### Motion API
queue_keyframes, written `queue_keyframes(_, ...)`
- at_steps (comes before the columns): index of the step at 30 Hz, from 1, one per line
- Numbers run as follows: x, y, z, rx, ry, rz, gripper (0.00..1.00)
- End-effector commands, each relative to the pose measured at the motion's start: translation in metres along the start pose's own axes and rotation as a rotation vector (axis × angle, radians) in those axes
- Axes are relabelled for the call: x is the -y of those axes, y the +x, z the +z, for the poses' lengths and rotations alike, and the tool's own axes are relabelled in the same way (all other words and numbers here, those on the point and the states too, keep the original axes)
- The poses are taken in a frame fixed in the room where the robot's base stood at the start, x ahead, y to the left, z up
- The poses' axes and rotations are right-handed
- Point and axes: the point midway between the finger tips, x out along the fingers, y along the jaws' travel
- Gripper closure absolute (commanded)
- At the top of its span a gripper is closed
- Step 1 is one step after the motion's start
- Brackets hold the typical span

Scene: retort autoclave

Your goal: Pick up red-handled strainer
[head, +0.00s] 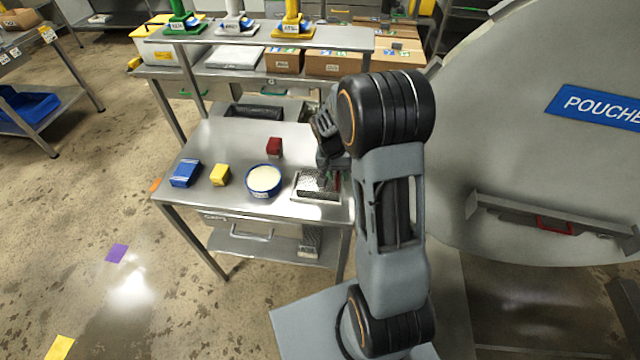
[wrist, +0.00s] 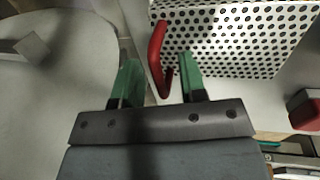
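The strainer (head: 316,187) is a perforated metal tray lying at the right end of the steel table. Its red handle (head: 338,181) is on its right side, partly hidden by my arm. In the wrist view the perforated strainer (wrist: 250,35) fills the top right, with the red handle (wrist: 157,55) at its near left edge. My gripper (wrist: 158,68) is open, its two green fingers on either side of the handle, with gaps visible. In the head view my gripper (head: 327,172) is over the strainer, partly hidden.
On the table (head: 225,135) stand a white-filled blue bowl (head: 264,180), a yellow block (head: 220,175), a blue box (head: 185,173) and a dark red block (head: 274,147). A shelf with boxes (head: 335,63) is behind. The large round autoclave door (head: 530,120) is close on the right.

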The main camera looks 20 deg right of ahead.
Motion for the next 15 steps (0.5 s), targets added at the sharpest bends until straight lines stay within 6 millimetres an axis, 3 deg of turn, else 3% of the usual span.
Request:
queue_keyframes(7, -0.0001, 0.0008, 0.0, 0.0, 0.0, 0.0, 0.62)
queue_keyframes(15, 0.0, 0.0006, -0.0001, 0.0, 0.0, 0.0, 0.88)
